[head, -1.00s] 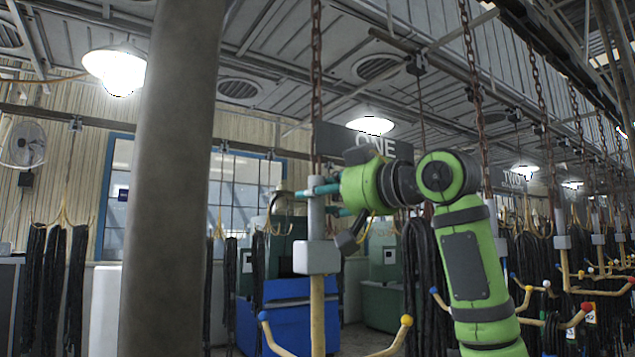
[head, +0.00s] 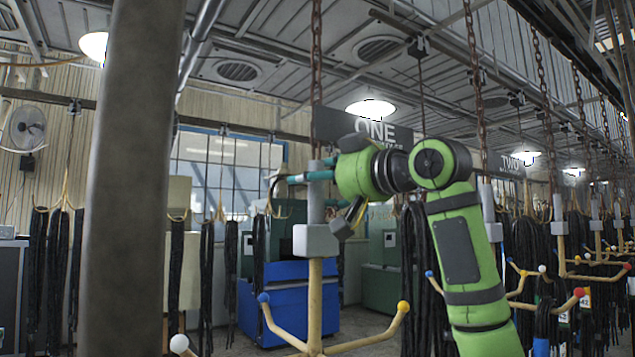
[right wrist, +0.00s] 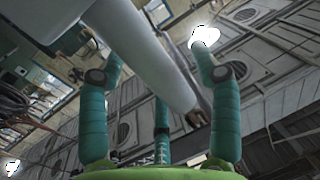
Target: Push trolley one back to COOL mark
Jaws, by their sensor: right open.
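Trolley one hangs on a rusty chain in the middle of the head view. It has a grey post, a grey block (head: 314,240) and a cream stem below with curved arms ending in blue, yellow and white balls. A dark sign reading ONE (head: 375,131) hangs just behind it. My right gripper (head: 308,178) is at the upper grey post, with its teal fingers apart and reaching past the post. In the right wrist view the grey post (right wrist: 150,62) runs slantwise between the open fingers. Contact cannot be told. No COOL mark shows. My left gripper is not in view.
A thick grey pillar (head: 130,190) stands close on the left. A blue bin (head: 287,312) and green machines stand behind the trolley. Other trolleys with hanging black hoses crowd the right side, near the sign TWO (head: 509,162). Black hoses also hang at far left.

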